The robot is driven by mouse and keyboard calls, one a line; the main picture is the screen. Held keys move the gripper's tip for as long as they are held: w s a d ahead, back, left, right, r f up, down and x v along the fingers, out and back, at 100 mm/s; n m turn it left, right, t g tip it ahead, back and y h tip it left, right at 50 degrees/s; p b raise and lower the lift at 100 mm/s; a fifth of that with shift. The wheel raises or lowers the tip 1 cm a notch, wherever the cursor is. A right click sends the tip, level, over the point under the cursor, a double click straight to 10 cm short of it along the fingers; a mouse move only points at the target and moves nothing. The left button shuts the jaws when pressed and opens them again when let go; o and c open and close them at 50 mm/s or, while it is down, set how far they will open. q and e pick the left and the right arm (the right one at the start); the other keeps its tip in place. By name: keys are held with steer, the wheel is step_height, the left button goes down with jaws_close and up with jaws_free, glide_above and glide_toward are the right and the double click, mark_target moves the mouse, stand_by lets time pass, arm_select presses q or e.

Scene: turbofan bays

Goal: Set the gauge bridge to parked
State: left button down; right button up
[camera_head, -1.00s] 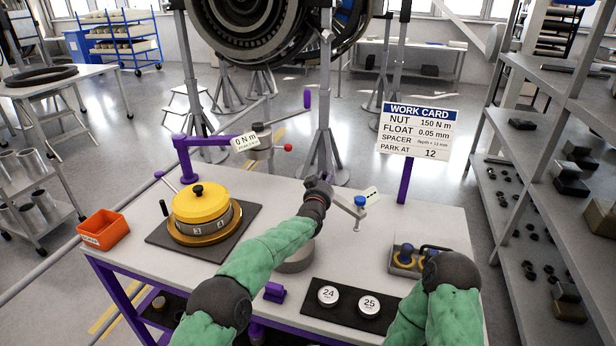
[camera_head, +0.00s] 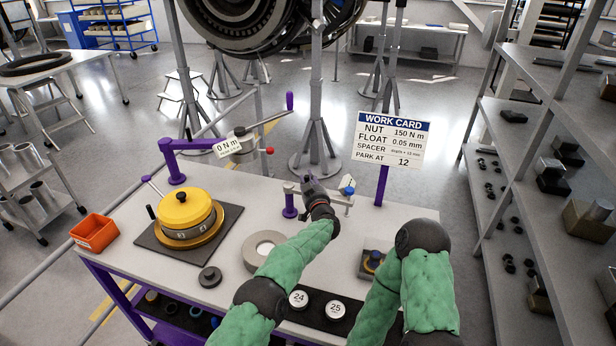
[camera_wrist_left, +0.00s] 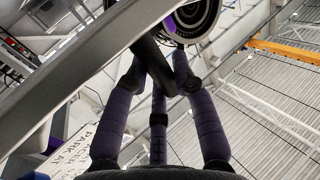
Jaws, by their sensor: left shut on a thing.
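The gauge bridge (camera_head: 340,199) is a grey beam with a blue knob (camera_head: 347,190) near its right end, beside a short purple post (camera_head: 290,204). My left gripper (camera_head: 311,185) is over the beam and shut on the bridge; its fingers hide the contact. In the left wrist view my fingers (camera_wrist_left: 160,90) close around a dark rod, and a grey bar (camera_wrist_left: 80,65) crosses diagonally. The work card (camera_head: 391,140) reads PARK AT 12. The bridge's scale is not readable. My right gripper is out of view.
A grey ring (camera_head: 262,250) and a dark puck (camera_head: 209,277) lie on the bench. A yellow-capped unit (camera_head: 187,212) stands on a dark mat at left, near an orange bin (camera_head: 94,233). White discs 24 (camera_head: 298,300) and 25 (camera_head: 335,309) lie at the front.

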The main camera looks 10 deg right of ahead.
arm_select(q)
steer(key=shift+w+d+r+y, duration=0.1)
steer(key=shift+y, duration=0.2)
steer(key=shift+w+r+n+p, duration=0.1)
steer(key=shift+r+n+p, duration=0.05)
steer(key=shift+n+p, duration=0.15)
steer(key=c, duration=1)
jaws_free()
steer(key=shift+f, duration=0.2)
steer(key=s, duration=1.2)
steer(key=shift+d, duration=0.45)
